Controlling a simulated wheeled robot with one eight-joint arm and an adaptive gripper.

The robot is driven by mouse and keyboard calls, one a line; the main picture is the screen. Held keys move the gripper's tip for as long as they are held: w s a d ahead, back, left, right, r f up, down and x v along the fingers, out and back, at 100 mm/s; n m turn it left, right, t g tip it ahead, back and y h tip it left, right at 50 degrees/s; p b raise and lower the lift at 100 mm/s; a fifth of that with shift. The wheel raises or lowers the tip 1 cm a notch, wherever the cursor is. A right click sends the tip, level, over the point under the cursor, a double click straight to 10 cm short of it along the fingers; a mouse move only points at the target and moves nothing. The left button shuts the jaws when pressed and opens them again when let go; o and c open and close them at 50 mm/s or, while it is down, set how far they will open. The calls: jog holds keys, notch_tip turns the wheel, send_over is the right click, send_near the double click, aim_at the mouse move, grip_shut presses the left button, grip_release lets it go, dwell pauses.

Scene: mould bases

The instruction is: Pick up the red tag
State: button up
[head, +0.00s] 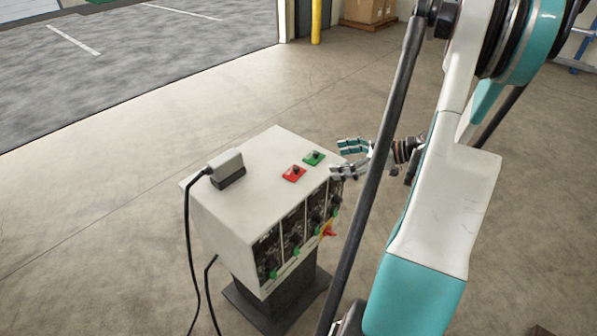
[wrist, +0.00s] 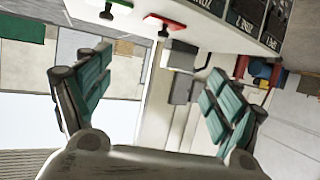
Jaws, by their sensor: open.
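The red tag (head: 294,173) is a small flat red plate with a dark knob on top. It lies on the white top of a control cabinet (head: 262,150), near the edge above the front panel. It also shows at the top of the wrist view (wrist: 164,22). A similar green tag (head: 314,158) lies just beyond it, and is partly cut off in the wrist view (wrist: 122,4). My gripper (head: 337,160) is open and empty at the cabinet's right side, apart from the red tag. Its spread fingers show in the wrist view (wrist: 158,66).
A grey plug-like device (head: 228,165) with a black cable stands on the cabinet's left part. A yellow post (head: 316,22) and cardboard boxes (head: 365,10) are far back. The surrounding floor is clear.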

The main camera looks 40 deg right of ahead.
jog(key=b, duration=0.2)
send_near(298, 168)
jog(key=w, duration=0.1)
jog(key=w+a, duration=0.1)
jog(key=w, duration=0.1)
jog(key=shift+w+a+f, duration=0.25)
jog(key=shift+w+a, duration=0.1)
jog(key=b+x, duration=0.1)
jog(key=x, duration=0.1)
jog(key=f+b+x, duration=0.1)
jog(key=x, duration=0.2)
jog(key=shift+s, duration=0.1)
jog(key=shift+r, duration=0.1)
jog(key=c, duration=1.1)
